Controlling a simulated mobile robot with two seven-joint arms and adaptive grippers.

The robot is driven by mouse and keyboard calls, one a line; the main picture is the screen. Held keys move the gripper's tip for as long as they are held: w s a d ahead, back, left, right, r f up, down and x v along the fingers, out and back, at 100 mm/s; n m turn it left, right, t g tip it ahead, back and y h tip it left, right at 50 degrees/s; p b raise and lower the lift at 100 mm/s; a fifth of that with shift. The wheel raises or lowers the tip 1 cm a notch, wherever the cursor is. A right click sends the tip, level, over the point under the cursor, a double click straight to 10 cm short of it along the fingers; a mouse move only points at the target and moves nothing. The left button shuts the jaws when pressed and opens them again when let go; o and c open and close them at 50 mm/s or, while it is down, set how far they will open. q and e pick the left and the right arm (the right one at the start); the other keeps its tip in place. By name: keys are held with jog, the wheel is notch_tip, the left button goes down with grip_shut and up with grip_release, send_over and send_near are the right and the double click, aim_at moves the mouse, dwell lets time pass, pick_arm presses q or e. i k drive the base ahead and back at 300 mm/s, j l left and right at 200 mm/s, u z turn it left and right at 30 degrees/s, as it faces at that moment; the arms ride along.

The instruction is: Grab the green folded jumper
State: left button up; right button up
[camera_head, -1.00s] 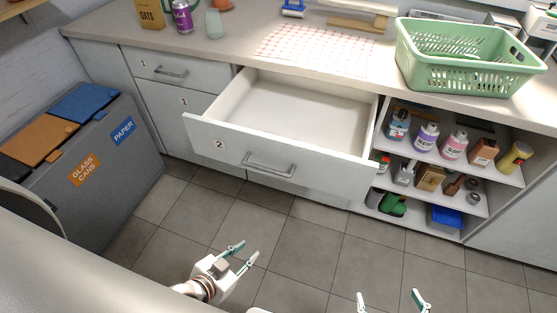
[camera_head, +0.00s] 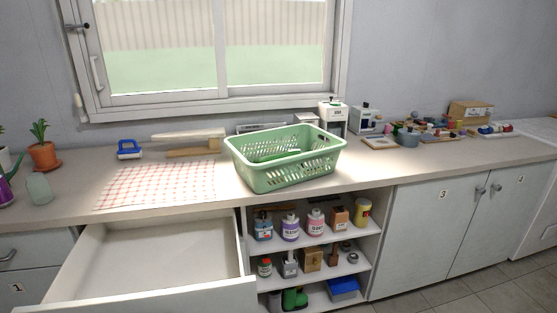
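A green plastic laundry basket (camera_head: 278,178) stands on the counter in the middle of the view. A darker green patch (camera_head: 276,155) shows inside it, mostly hidden by the basket wall; it may be folded cloth, but I cannot tell for sure that it is the jumper. No other green folded garment is clearly visible. Neither of my grippers is in view now.
An open, empty drawer (camera_head: 160,255) juts out at lower left. A checked cloth (camera_head: 158,185) lies left of the basket. Open shelves (camera_head: 325,240) below hold several bottles. Clutter and a cardboard box (camera_head: 470,112) stand at the right of the counter.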

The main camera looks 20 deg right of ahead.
aim_at(291, 152)
jog(key=i+l+z, duration=0.25)
jog(key=l, duration=0.25)
jog(key=i+l+z, duration=0.3)
jog(key=l, duration=0.2)
jog(key=i, duration=0.05)
